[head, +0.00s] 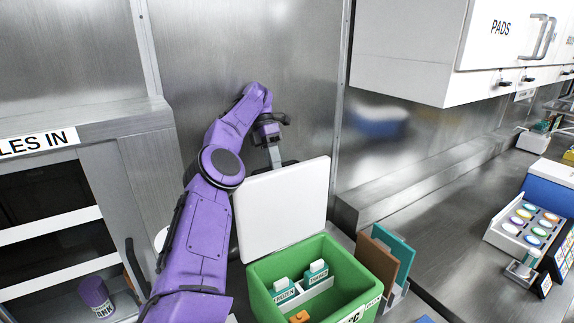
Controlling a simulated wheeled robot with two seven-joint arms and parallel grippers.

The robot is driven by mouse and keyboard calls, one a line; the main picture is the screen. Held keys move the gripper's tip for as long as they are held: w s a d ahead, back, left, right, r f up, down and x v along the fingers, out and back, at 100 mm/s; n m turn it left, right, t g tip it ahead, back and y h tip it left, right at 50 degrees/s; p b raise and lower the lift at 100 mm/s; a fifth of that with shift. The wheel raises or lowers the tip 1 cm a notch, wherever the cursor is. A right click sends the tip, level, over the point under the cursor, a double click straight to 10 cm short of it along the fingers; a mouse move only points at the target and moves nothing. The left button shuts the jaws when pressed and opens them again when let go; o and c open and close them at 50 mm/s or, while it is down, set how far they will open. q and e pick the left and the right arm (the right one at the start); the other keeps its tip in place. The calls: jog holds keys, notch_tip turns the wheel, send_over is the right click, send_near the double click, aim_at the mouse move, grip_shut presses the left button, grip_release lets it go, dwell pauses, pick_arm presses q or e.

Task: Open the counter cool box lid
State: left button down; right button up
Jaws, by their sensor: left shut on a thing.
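The counter cool box (345,260) is a green open-topped box at the bottom centre. Its white lid (283,205) stands raised at the box's back left side, leaning back a little, so the inside shows. My left arm reaches up along the left of the lid, and my left gripper (275,158) is at the lid's top edge, pointing down. It is shut on the lid; its fingertips are partly hidden behind it. Inside the box are two teal and white labelled packs (316,274) in a white divider and an orange piece (299,317). My right gripper is not in view.
Brown and teal panels (393,253) stand in a rack right of the box. A tray of coloured round pieces (527,222) is on the right counter. A metal wall rises behind my gripper. A purple jar (95,297) sits in the left hatch.

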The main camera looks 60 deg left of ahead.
pick_arm(q)
jog(key=shift+s+a+f, duration=0.1)
jog(key=shift+f, duration=0.3)
jog(key=c, duration=1.1)
grip_release()
jog(key=shift+c, duration=0.2)
jog(key=shift+o, duration=0.4)
jog(key=shift+w+a+f, duration=0.1)
jog(key=shift+w+a, duration=0.1)
jog(key=shift+d+r, duration=0.15)
jog(key=shift+r, duration=0.1)
